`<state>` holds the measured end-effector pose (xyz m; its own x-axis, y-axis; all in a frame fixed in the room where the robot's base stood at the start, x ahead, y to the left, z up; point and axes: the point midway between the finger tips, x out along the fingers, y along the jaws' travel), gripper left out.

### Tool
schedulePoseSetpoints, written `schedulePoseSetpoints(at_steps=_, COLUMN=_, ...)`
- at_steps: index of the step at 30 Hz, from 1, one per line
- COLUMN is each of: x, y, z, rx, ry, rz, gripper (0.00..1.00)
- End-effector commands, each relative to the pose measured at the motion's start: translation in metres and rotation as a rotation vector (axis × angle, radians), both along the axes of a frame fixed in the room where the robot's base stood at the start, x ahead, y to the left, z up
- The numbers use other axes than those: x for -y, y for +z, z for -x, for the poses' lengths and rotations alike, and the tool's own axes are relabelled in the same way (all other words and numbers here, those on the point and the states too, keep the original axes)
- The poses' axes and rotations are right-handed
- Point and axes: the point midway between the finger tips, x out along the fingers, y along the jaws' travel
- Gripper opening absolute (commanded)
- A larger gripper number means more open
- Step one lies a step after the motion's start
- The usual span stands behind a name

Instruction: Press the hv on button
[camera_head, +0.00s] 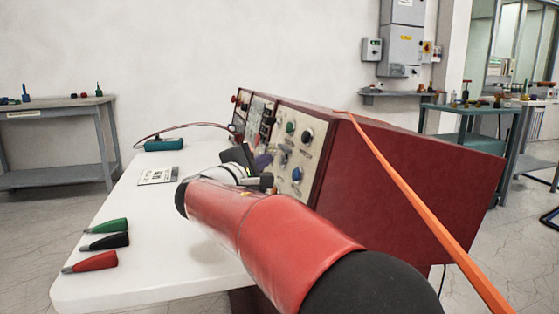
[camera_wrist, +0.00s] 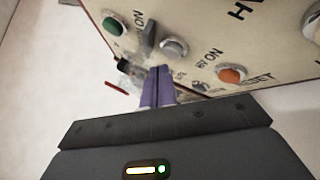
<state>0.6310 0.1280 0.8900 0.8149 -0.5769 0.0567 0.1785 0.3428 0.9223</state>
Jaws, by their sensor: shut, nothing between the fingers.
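The red control console (camera_head: 420,165) stands on the white table, its cream front panel (camera_head: 312,157) facing left. In the wrist view, the panel carries a green button (camera_wrist: 115,26) with an "ON" label, a grey round button (camera_wrist: 173,48), and an orange button (camera_wrist: 231,75). The "HV ON" lettering (camera_wrist: 210,58) lies between the grey and orange ones; I cannot tell which it names. My gripper (camera_wrist: 158,70) has its purple fingers together and empty, tips just below the grey button in the picture. Contact with the panel is not clear. In the head view, my gripper (camera_head: 262,161) is beside the panel.
The white table (camera_head: 160,255) holds green (camera_head: 107,226), black (camera_head: 105,241) and red (camera_head: 90,262) probe-like pieces at its front left. A printed card (camera_head: 158,175) and a teal device (camera_head: 164,145) lie farther back. An orange bar (camera_head: 430,220) crosses beside the console.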

Motion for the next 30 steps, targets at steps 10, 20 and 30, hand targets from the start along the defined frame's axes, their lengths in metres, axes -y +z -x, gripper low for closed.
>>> schedulePoseSetpoints(at_steps=10, x=-0.005, y=0.002, z=0.001, rx=0.000, ry=0.003, rz=0.000, gripper=0.00)
schedulePoseSetpoints(at_steps=20, x=-0.036, y=0.010, z=0.007, rx=0.000, ry=0.004, rz=0.001, gripper=0.00)
schedulePoseSetpoints(at_steps=30, x=-0.048, y=0.012, z=0.010, rx=0.001, ry=0.001, rz=0.000, gripper=0.00)
